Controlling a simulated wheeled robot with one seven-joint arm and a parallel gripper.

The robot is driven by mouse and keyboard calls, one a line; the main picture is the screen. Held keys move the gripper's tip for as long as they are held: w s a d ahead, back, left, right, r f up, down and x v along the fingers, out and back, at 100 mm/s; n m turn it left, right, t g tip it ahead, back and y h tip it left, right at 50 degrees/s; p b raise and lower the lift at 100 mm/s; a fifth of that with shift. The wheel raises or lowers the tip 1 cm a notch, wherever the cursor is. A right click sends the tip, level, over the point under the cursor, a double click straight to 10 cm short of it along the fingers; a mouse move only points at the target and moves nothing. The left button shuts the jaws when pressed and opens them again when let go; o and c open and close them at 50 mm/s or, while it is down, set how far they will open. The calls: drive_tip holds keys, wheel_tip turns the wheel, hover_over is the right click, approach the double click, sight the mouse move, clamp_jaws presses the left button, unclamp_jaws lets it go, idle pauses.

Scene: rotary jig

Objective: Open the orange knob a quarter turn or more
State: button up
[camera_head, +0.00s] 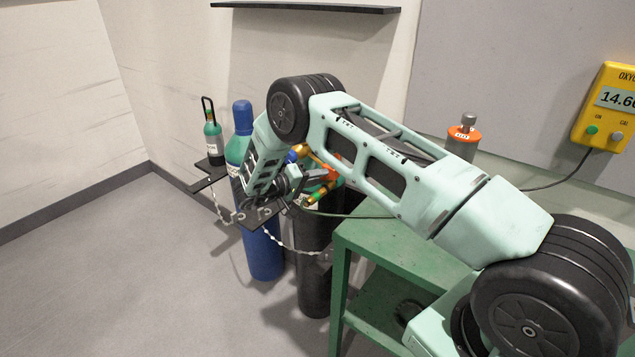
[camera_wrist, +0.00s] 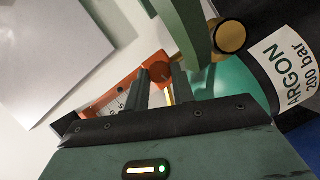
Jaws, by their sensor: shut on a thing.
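The orange knob (camera_wrist: 160,71) shows in the wrist view as a small round orange-red piece between my fingertips. My gripper (camera_wrist: 163,76) is shut on it, with one dark finger on each side. In the head view, my gripper (camera_head: 316,176) reaches the orange part (camera_head: 331,172) above the dark cylinder, and my arm hides much of it. An orange piece with a white marked scale (camera_wrist: 112,100) lies left of my fingers in the wrist view. I cannot tell how far the knob is turned.
The argon cylinder (camera_head: 314,260) is dark with a green shoulder; its label (camera_wrist: 288,70) shows in the wrist view. A blue cylinder (camera_head: 262,252) stands left of it, with chains nearby. A green table (camera_head: 370,240) is at right. Open floor (camera_head: 120,260) lies at left.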

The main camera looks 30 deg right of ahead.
drive_tip(key=shift+w+f+n+h+b, duration=0.15)
drive_tip(key=shift+n+h+b, duration=0.35)
drive_tip(key=shift+n, duration=0.4)
drive_tip(key=o, duration=1)
drive_tip(key=shift+a, duration=0.1)
